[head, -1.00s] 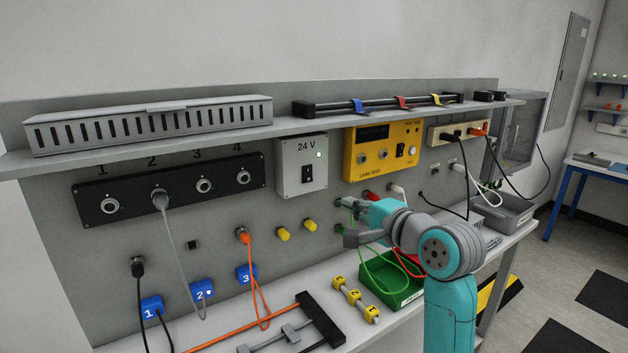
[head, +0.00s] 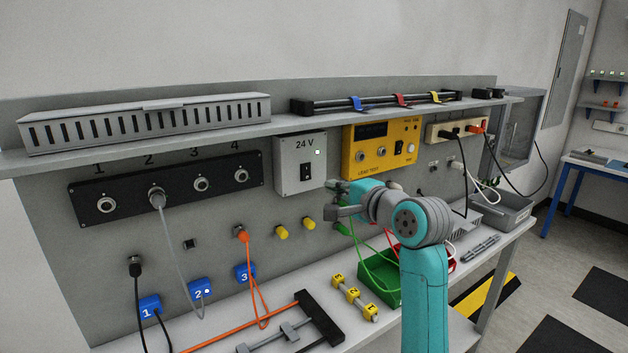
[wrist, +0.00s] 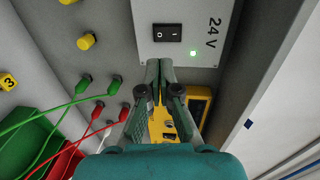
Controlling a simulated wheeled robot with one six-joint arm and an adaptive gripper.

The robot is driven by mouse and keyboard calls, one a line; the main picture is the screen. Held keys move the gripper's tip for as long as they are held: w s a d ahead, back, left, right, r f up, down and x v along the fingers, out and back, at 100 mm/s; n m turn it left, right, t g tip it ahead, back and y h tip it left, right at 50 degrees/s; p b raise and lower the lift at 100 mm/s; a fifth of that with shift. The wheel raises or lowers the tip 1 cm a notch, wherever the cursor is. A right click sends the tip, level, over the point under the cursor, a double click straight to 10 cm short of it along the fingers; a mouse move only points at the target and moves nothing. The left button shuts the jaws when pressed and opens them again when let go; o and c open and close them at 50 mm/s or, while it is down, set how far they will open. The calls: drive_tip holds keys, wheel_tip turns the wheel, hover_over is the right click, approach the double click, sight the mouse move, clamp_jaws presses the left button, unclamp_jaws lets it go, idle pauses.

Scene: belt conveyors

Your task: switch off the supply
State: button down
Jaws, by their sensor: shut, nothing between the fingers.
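The 24 V supply (head: 292,178) is a light grey box on the back panel, below the shelf. My gripper (head: 331,198) is to the right of and below the box. Its fingertips (wrist: 158,65) are together and empty, with the switch beyond them in the wrist view.
A yellow lead tester (head: 380,165) with its own switch is right of the supply. Yellow plugs (head: 281,232) and green plugs (head: 340,228) are below. A shelf (head: 230,133) overhangs the panel. A green bin (head: 385,290) stands on the bench under my arm.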

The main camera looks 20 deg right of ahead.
sight(308, 178)
drive_tip(key=x, duration=0.8)
drive_tip(key=shift+w+a, duration=0.1)
drive_tip(key=shift+w, duration=0.25)
drive_tip(key=shift+w+a+f, duration=0.1)
drive_tip(key=shift+w, duration=0.15)
drive_tip(key=shift+s, duration=0.1)
